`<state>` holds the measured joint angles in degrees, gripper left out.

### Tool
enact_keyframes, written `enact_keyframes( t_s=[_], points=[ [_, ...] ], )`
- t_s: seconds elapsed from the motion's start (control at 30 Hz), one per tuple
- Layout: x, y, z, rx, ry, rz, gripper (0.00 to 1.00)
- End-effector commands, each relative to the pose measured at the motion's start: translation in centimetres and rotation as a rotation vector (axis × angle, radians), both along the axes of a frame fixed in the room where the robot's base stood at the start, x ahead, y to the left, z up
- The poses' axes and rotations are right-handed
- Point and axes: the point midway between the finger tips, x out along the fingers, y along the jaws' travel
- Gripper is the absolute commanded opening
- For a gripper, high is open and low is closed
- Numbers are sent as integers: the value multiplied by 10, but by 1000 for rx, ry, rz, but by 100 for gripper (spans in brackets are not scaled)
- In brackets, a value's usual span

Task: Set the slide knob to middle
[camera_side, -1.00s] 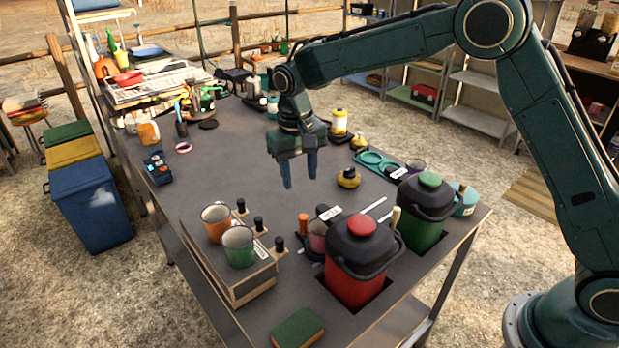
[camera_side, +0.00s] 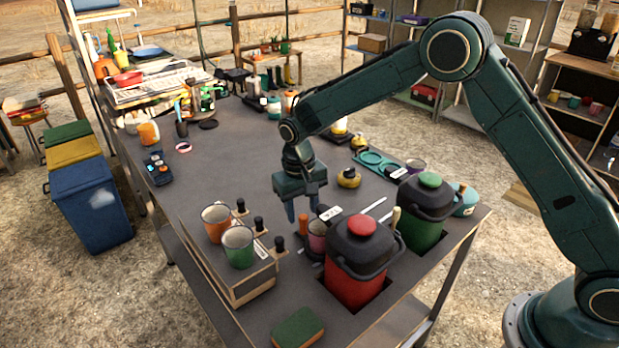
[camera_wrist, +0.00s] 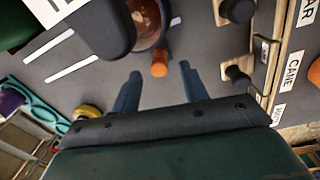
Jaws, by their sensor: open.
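My gripper (camera_side: 303,213) is open, its fingers pointing down over the table behind the red jug. In the wrist view its two fingers (camera_wrist: 160,72) are apart, with an orange-topped upright piece (camera_wrist: 159,65) showing between and just beyond their tips. That orange piece (camera_side: 303,226) stands beside a dark reddish cup (camera_side: 317,240). Touch cannot be made out. Black knobs (camera_side: 258,223) stand on wooden ledges along the labelled wooden box; two black knobs (camera_wrist: 237,76) show at the right of the wrist view. I cannot tell which piece is the slide knob.
The red jug (camera_side: 355,270) and green jug (camera_side: 423,222) stand close to the right of my gripper. The wooden box (camera_side: 240,287) holds an orange cup and a green cup. A yellow round pot (camera_side: 348,178) is behind. The table's middle is clear.

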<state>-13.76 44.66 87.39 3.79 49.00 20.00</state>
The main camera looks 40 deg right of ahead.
Motion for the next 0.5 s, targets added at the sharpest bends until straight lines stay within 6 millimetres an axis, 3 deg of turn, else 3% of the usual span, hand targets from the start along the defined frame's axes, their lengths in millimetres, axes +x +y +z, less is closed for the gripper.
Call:
enact_keyframes(
  t_s=[0.2, 0.5],
  points=[
    [-1, -1, -28, 0, 2, 0, 44],
    [0, -2, -40, 0, 0, 0, 44]
  ],
)
